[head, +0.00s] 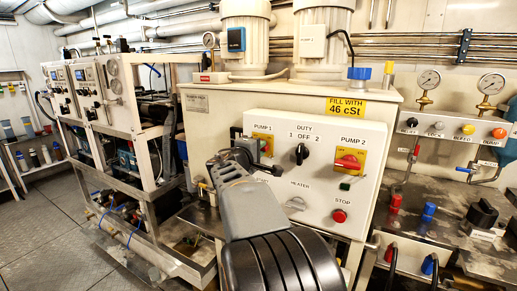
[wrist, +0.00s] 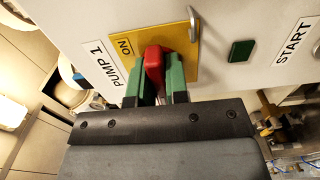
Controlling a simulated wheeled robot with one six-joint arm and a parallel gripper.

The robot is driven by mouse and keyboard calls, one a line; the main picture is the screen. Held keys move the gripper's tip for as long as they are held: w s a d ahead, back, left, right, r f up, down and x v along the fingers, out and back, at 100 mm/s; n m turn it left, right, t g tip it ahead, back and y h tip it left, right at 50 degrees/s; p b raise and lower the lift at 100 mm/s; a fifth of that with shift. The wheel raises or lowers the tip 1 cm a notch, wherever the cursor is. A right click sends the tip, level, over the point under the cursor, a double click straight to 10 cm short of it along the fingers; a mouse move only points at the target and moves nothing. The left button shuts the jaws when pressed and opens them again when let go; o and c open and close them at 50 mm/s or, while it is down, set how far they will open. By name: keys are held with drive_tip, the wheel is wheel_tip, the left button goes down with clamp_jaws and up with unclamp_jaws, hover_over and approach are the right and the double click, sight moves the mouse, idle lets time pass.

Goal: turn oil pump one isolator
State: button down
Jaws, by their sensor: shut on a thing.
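The pump 1 isolator is a red handle (wrist: 154,62) on a yellow plate (wrist: 187,38) marked ON, beside the PUMP 1 label (wrist: 107,63) in the wrist view. My gripper (wrist: 155,84) is shut on the red handle, with a green-padded finger on each side of it. In the head view my gripper (head: 238,160) is at the upper left of the white control panel (head: 318,223).
A similar red PUMP 2 isolator (head: 347,162) is at the right of the panel. Between them is a black duty selector (head: 302,153). A red stop button (head: 339,216) is below. A green button (wrist: 241,51) is close to my gripper's right in the wrist view.

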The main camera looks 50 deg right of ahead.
drive_tip(key=shift+f, duration=0.1)
drive_tip(key=b, duration=0.2)
drive_tip(key=m+b, duration=0.1)
drive_tip(key=b, duration=0.1)
drive_tip(key=shift+f+m, duration=0.3)
drive_tip(key=m+b, duration=0.1)
drive_tip(key=b, duration=0.2)
drive_tip(key=shift+f+m, duration=0.1)
drive_tip(key=shift+m, duration=0.2)
drive_tip(key=m+b, duration=0.6)
drive_tip(key=b, duration=0.3)
drive_tip(key=shift+b, duration=0.4)
drive_tip(key=m+b, duration=0.2)
drive_tip(key=m, duration=0.1)
drive_tip(key=m+b, duration=0.1)
drive_tip(key=b, duration=0.1)
drive_tip(key=shift+r+m, duration=0.3)
drive_tip(key=shift+m, duration=0.1)
drive_tip(key=shift+r+m+b, duration=0.2)
drive_tip(key=shift+m+b, duration=1.1)
drive_tip(key=shift+m, duration=0.6)
drive_tip(key=shift+r, duration=0.1)
drive_tip(key=c, duration=1.1)
unclamp_jaws()
